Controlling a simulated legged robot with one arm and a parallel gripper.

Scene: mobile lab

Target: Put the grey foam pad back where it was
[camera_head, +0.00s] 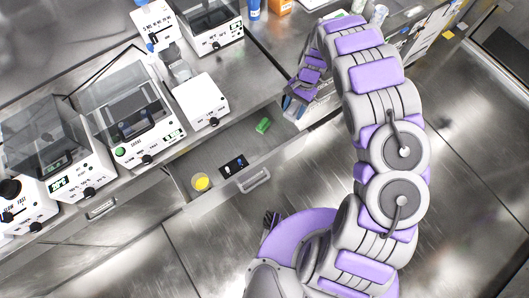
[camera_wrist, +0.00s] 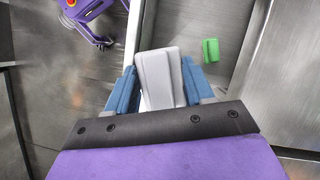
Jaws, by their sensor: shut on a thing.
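The grey foam pad (camera_wrist: 162,80) is a pale grey block in the wrist view. My gripper (camera_wrist: 158,90) is shut on it, with one blue finger on each side. In the head view my gripper (camera_head: 293,106) is at the far right end of the open drawer (camera_head: 218,146). I cannot make out the pad clearly there. In the wrist view the pad appears to the left of a green block (camera_wrist: 210,50). How high it is above the drawer floor is hard to tell.
The drawer also holds the green block (camera_head: 263,125), a dark tray (camera_head: 233,166) and a yellow round item (camera_head: 201,182). Bare drawer floor lies between them. Several white lab instruments (camera_head: 132,115) stand on the steel bench above. Bottles (camera_head: 278,6) stand at the back.

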